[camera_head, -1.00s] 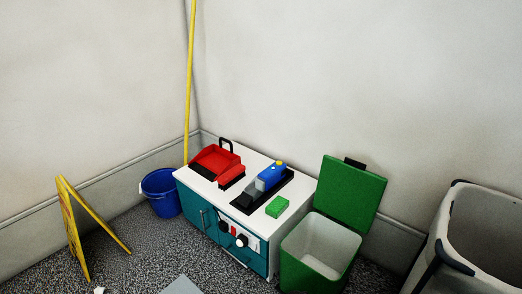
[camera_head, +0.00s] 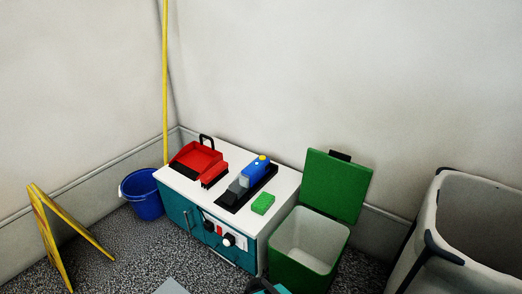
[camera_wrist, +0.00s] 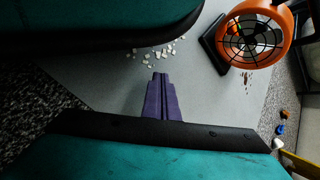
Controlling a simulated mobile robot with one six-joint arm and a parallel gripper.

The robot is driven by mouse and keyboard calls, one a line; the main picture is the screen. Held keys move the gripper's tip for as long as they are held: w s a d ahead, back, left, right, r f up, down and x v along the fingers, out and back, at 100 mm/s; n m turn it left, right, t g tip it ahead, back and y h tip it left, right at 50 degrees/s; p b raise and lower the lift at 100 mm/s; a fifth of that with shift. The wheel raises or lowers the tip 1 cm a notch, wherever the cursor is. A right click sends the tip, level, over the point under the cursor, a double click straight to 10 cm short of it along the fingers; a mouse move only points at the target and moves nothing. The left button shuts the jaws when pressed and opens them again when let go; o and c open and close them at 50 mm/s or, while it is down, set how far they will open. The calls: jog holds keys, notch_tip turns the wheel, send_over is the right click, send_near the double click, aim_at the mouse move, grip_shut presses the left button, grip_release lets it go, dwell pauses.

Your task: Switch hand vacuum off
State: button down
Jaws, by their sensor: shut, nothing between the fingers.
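The hand vacuum (camera_head: 255,173) is blue and grey with a yellow button (camera_head: 262,158) on top. It lies in a black holder (camera_head: 230,203) on the white-topped teal cabinet (camera_head: 188,184) in the head view. Whether it is running cannot be told. My gripper (camera_wrist: 160,76) shows in the wrist view as purple fingers, shut and empty, over a grey floor area. It is away from the vacuum, which is out of the wrist view. A teal and black part of my arm shows at the bottom edge of the head view.
A red dustpan (camera_head: 195,158) and a green sponge (camera_head: 263,204) share the cabinet top. An open green bin (camera_head: 304,244) stands right of it, a blue bucket (camera_head: 144,196) left. The wrist view shows an orange fan (camera_wrist: 284,22) and pale scraps (camera_wrist: 158,52) on the floor.

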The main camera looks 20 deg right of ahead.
jog(key=shift+f, duration=0.15)
jog(key=shift+w, duration=0.2)
jog(key=w+d+r+n+t+h+p, duration=0.1)
jog(key=w+d+r+t+h+p, duration=0.1)
jog(key=w+d+r+p, duration=0.55)
jog(key=w+d+r+t+h+p, duration=0.15)
jog(key=w+r+p, duration=0.6)
jog(key=r, duration=0.75)
jog(key=w+d+r+n+t+h+p, duration=0.1)
jog(key=w+d+r+h+p, duration=0.35)
jog(key=w+r, duration=0.6)
jog(key=w+d+r+m, duration=0.3)
jog(key=w+d+r, duration=0.3)
jog(key=w, duration=0.3)
jog(key=w+d+r+m+p, duration=0.1)
jog(key=w+d+r+m, duration=0.2)
jog(key=w+d+r, duration=0.3)
jog(key=w+d+r+m+y, duration=0.1)
jog(key=w+d+r+m, duration=0.3)
jog(key=w+r, duration=0.5)
jog(key=w+d, duration=0.2)
jog(key=w, duration=0.2)
jog(key=shift+d+r+p, duration=0.15)
jog(key=shift+d+p, duration=0.15)
jog(key=shift+d, duration=0.1)
